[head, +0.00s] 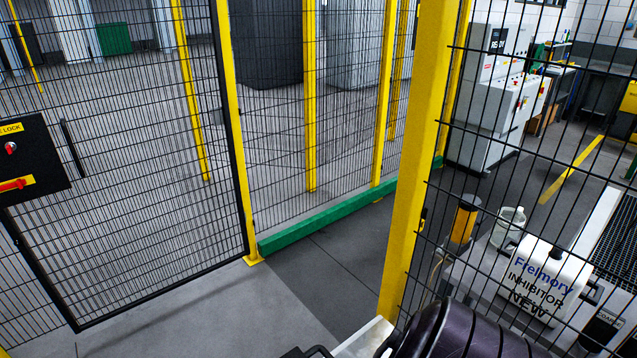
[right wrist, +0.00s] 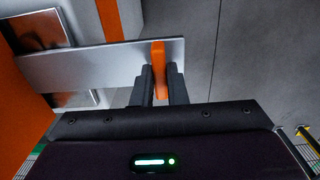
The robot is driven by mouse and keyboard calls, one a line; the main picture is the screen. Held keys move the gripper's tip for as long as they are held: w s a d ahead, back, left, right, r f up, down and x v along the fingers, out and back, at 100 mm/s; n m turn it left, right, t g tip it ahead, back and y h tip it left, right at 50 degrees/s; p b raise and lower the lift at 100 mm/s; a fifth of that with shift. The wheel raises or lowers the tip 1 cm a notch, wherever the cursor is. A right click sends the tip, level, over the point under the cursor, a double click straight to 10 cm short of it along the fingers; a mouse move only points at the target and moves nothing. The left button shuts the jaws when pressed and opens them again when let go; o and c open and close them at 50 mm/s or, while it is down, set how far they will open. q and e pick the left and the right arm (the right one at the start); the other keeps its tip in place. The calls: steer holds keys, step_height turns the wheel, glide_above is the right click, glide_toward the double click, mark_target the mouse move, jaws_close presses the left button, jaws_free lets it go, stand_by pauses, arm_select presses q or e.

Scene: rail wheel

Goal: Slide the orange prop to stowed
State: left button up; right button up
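The orange prop (right wrist: 159,68) shows in the right wrist view as a narrow upright piece at the right part of a flat silver bar (right wrist: 100,62). My right gripper (right wrist: 160,82) has one dark finger on each side of the prop, close against it, and looks shut on it. The lower part of the prop shows between the fingers. In the head view the prop and both grippers are out of sight; dark rounded parts of my right arm fill the bottom edge. My left gripper is in neither view.
A mesh fence with yellow posts (head: 412,160) crosses the head view. A gate with a black lock box (head: 28,160) stands left. A white container (head: 545,283) sits on a bench behind mesh at right. Orange panels (right wrist: 20,110) flank the bar's left side. Grey floor lies beyond.

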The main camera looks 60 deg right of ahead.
steer(key=shift+d, duration=0.2)
jaws_close()
steer(key=shift+s+d+p, duration=0.1)
steer(key=shift+d+p, duration=0.05)
steer(key=shift+p, duration=0.2)
steer(key=shift+s+d+p, duration=0.3)
steer(key=shift+d+p, duration=0.3)
steer(key=shift+d, duration=0.25)
steer(key=shift+s+d+p, duration=0.25)
steer(key=shift+d+p, duration=0.35)
steer(key=shift+d, duration=0.2)
steer(key=shift+s+d, duration=0.1)
steer(key=shift+d, duration=0.15)
steer(key=shift+d+p, duration=0.15)
steer(key=shift+p, duration=0.25)
steer(key=shift+s+d+p, duration=0.3)
steer(key=shift+d+p, duration=0.15)
steer(key=shift+d, duration=0.3)
steer(key=shift+s+d+p, duration=0.25)
steer(key=shift+d+p, duration=0.2)
steer(key=shift+d, duration=0.4)
